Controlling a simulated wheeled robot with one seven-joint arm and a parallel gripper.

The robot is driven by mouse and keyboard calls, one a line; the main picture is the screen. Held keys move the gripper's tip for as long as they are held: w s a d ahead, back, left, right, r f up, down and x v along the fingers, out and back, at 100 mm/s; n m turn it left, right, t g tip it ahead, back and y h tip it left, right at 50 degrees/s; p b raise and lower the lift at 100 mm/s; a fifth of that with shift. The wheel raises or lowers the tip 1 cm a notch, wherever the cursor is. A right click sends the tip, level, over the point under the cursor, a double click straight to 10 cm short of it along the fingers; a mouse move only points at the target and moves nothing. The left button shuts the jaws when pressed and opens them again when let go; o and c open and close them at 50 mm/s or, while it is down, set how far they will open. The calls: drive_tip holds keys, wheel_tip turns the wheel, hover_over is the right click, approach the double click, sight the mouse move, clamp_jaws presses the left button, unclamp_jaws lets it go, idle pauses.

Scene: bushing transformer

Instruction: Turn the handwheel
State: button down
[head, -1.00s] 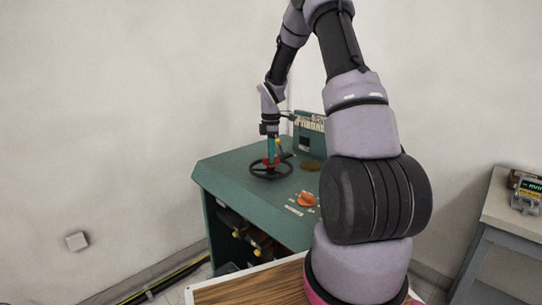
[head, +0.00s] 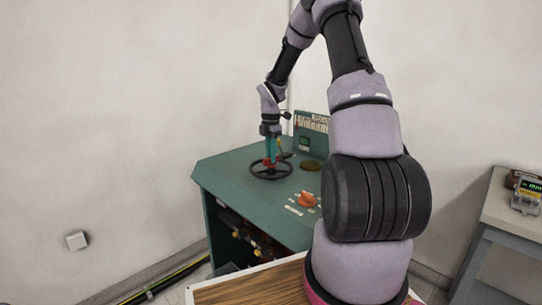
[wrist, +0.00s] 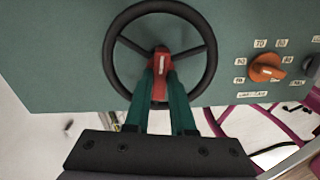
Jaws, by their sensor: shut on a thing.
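The black handwheel (head: 257,173) lies flat on top of the green cabinet (head: 225,168), with thin spokes and a red hub. In the wrist view the handwheel (wrist: 112,38) shows as a full ring around the red hub piece (wrist: 160,62). My gripper (head: 271,160) points straight down over the wheel's centre. In the wrist view, the green fingers of my gripper (wrist: 160,84) are shut on the red piece at the hub. The fingers hide part of the hub and the near rim.
An orange knob (head: 307,200) with small white labels sits on the cabinet top, right of the wheel. A panel (head: 312,135) stands at the back. A grey table (head: 500,215) with a device is at the far right. The wall is behind.

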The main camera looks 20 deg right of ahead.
drive_tip(key=c, duration=0.8)
unclamp_jaws()
drive_tip(key=shift+o, duration=0.2)
wheel_tip(320, 180, up, 11)
drive_tip(key=shift+f, duration=0.1)
